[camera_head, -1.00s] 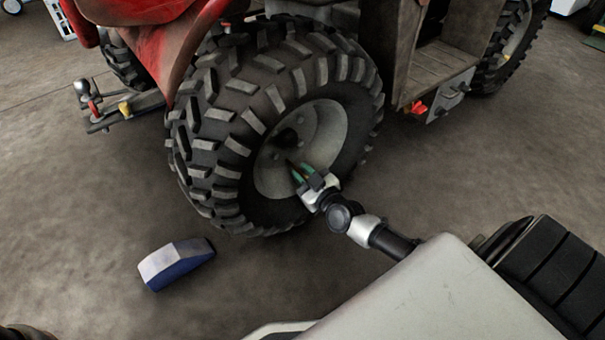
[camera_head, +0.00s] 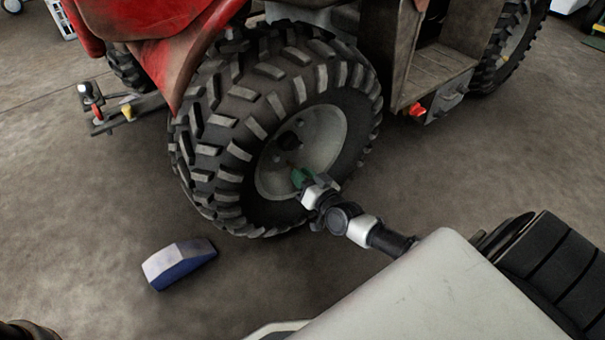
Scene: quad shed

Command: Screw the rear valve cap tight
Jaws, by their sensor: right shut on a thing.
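The rear wheel of the red quad, with a chunky black tyre (camera_head: 222,135) and a grey rim (camera_head: 322,135), stands in the middle of the view. My right gripper (camera_head: 299,176) reaches in from the lower right, its green-tipped fingers at the lower part of the rim. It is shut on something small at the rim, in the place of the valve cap. The cap itself is hidden by the fingers, so I cannot tell how it sits on the valve. My left gripper is not in view.
A blue and grey wedge-shaped block (camera_head: 180,262) lies on the floor at the lower left. The quad's red fender (camera_head: 180,60) overhangs the tyre, and a footwell (camera_head: 432,75) is to its right. A tow hitch (camera_head: 125,108) sticks out at left. Floor around the block is clear.

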